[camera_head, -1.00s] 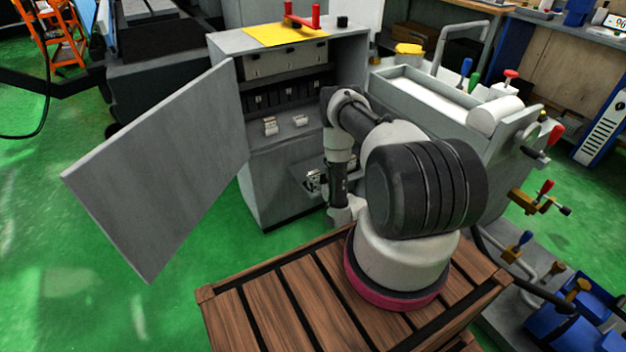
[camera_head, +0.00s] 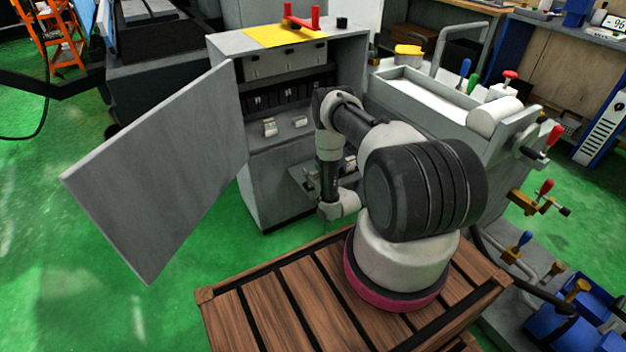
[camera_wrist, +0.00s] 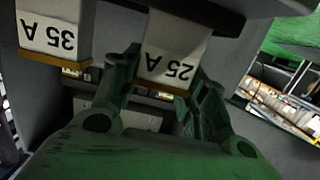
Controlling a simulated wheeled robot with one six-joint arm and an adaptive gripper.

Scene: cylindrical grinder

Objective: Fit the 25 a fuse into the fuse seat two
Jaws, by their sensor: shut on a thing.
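The 25 A fuse (camera_wrist: 176,52), a pale block with an upside-down label and a tan edge, sits between the fingers of my green gripper (camera_wrist: 165,82) in the wrist view. The gripper is shut on it. A 35 A fuse (camera_wrist: 52,33) is just left of it, apart from the fingers. In the head view my arm hides the gripper and the held fuse. The open grey cabinet (camera_head: 227,45) has a row of dark fittings inside; I cannot tell which is fuse seat two.
The cabinet door (camera_head: 160,170) stands wide open to the left. Small pale blocks (camera_head: 270,127) sit on the cabinet's inner ledge. A lower shelf (camera_head: 298,178) juts out beside my arm. A grey machine (camera_head: 425,98) stands close on the right.

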